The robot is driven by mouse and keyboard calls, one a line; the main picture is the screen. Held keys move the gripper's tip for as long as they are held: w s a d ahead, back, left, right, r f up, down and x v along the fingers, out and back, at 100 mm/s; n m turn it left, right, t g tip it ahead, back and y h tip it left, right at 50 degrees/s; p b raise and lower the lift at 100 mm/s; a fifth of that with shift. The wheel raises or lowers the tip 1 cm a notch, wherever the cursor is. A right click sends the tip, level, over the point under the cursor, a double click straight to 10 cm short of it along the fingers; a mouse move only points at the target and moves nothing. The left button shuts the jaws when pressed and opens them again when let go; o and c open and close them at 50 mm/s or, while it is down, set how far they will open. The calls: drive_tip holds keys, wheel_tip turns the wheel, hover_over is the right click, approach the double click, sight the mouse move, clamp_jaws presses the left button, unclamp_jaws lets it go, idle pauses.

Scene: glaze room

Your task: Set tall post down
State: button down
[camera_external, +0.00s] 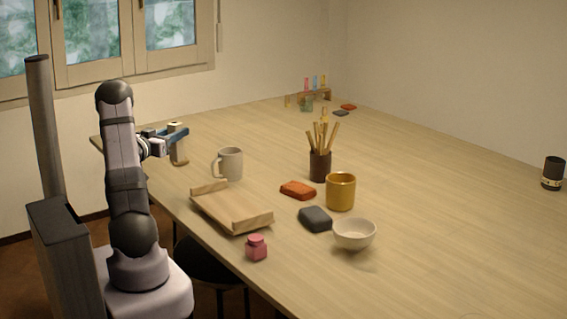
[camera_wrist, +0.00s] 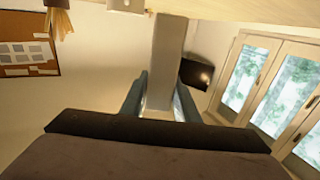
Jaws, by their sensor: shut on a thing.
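The tall post (camera_external: 179,153) is pale and blocky, and stands upright over the far left part of the table, left of the grey mug. My gripper (camera_external: 178,136), with blue fingers, is shut on its upper part. In the wrist view the post (camera_wrist: 167,55) runs up the middle between the two fingers (camera_wrist: 160,100). I cannot tell whether its base touches the table.
The grey mug (camera_external: 229,163) is nearest the post. A wooden tray-like board (camera_external: 235,213), pink jar (camera_external: 256,248), brush holder (camera_external: 320,167), yellow cup (camera_external: 341,191) and white bowl (camera_external: 354,234) stand nearer the middle. The table's (camera_external: 440,200) right side is largely clear.

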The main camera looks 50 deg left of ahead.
sight(174, 162)
drive_tip(key=shift+f+p, duration=1.15)
drive_tip(key=shift+f, duration=3.6)
drive_tip(key=shift+f, duration=0.1)
drive_tip(key=shift+f, duration=0.15)
drive_tip(key=c, duration=1.4)
unclamp_jaws()
drive_tip(key=shift+o, duration=0.2)
drive_tip(key=b+v, duration=0.3)
drive_tip(key=v, duration=0.3)
drive_tip(key=shift+s, duration=0.2)
drive_tip(key=shift+o, duration=0.4)
drive_tip(key=shift+s+d+r+b, duration=0.2)
drive_tip(key=shift+s+d+b, duration=0.1)
drive_tip(key=shift+s, duration=0.15)
